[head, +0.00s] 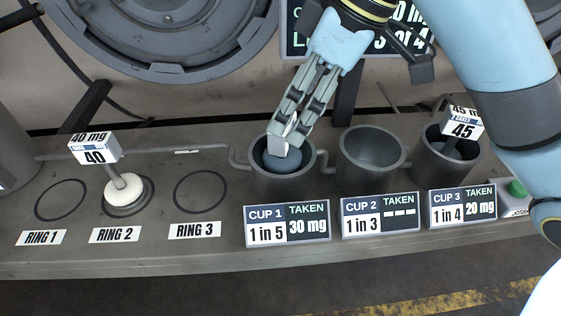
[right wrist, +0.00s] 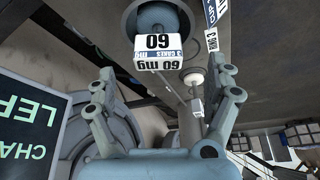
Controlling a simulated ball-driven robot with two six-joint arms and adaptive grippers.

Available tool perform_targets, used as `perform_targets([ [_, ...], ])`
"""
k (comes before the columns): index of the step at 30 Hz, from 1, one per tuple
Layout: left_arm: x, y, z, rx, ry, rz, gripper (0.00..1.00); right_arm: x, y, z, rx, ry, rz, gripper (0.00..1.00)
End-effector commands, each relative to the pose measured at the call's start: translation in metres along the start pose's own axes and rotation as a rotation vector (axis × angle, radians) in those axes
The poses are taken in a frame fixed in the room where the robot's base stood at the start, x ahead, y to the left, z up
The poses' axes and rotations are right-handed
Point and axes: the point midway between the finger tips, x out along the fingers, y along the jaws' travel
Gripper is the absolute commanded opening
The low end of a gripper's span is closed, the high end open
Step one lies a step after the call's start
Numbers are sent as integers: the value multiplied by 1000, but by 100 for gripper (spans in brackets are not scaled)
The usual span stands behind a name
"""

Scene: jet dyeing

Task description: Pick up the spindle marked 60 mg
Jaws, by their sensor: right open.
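The spindle marked 60 mg stands in cup 1 (head: 254,168). Its white label block (right wrist: 158,62), reading 60, shows upside down in the right wrist view; in the head view the block (head: 278,146) is mostly hidden by my fingers. A blue-grey rounded surface (head: 283,160) shows below it inside the cup. My right gripper (head: 287,133) is over cup 1, its fingers open on either side of the block. In the right wrist view the gripper (right wrist: 160,75) shows a gap between each finger and the block. My left gripper is not in view.
A spindle marked 40 (head: 95,150) stands on ring 2. A spindle marked 45 (head: 463,124) stands in cup 3 (head: 430,170). Cup 2 (head: 368,176) looks empty. Rings 1 and 3 are bare. A green button (head: 517,187) is at the right.

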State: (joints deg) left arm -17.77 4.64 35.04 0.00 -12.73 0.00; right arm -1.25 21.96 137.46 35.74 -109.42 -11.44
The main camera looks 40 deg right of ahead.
Motion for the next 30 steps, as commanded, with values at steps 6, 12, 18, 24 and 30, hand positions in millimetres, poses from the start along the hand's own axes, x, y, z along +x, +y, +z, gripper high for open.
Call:
perform_targets([
  [6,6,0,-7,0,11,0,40,26,0,-3,4,0,-5,87],
  [12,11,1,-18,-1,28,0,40,52,1,-4,2,-1,-2,87],
  [18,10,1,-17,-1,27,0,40,55,1,-4,0,-1,2,87],
  [24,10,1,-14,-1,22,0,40,55,1,-4,0,-1,1,71],
  [30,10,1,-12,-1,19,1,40,55,1,-4,0,-1,1,45],
])
